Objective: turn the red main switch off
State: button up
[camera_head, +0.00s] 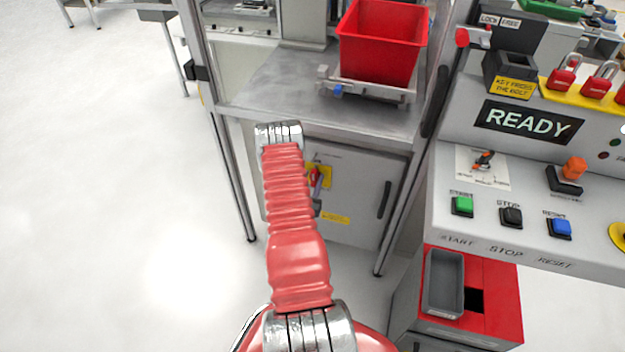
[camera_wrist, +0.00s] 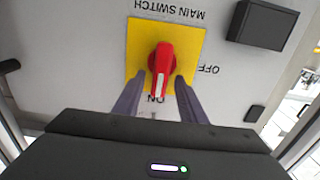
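The red main switch (camera_wrist: 162,66) sits on a yellow plate (camera_wrist: 140,38) on a grey cabinet door. The wrist view shows the plate upside down, with OFF at its right and ON below it. The knob's white mark points down at ON. My gripper (camera_wrist: 161,82) is open, with one dark finger on each side of the knob's lower end. Small gaps seem to show between fingers and knob; I cannot tell if either touches. In the head view the switch (camera_head: 314,174) is small and partly hidden by my arm and gripper.
The cabinet (camera_head: 352,175) stands under a grey worktop (camera_head: 270,85) with a red bin (camera_head: 382,45) on it. Metal frame posts stand at both sides. A control console (camera_head: 530,200) reading READY is at the right. The floor at left is clear.

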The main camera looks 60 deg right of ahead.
grip_shut()
dwell(0.4)
jog(key=shift+w+n, duration=0.1)
jog(key=shift+n, duration=0.2)
jog(key=shift+w+a+f+n, duration=0.1)
jog(key=shift+w+f+n, duration=0.35)
jog(key=shift+n, duration=2.5)
jog(key=shift+w+a+f+n, duration=0.1)
jog(key=shift+w+f+n, duration=0.35)
jog(key=shift+n, duration=2.45)
jog(key=shift+w+a+f+n, duration=0.1)
jog(key=shift+w+f+n, duration=0.35)
jog(key=shift+n, duration=2.5)
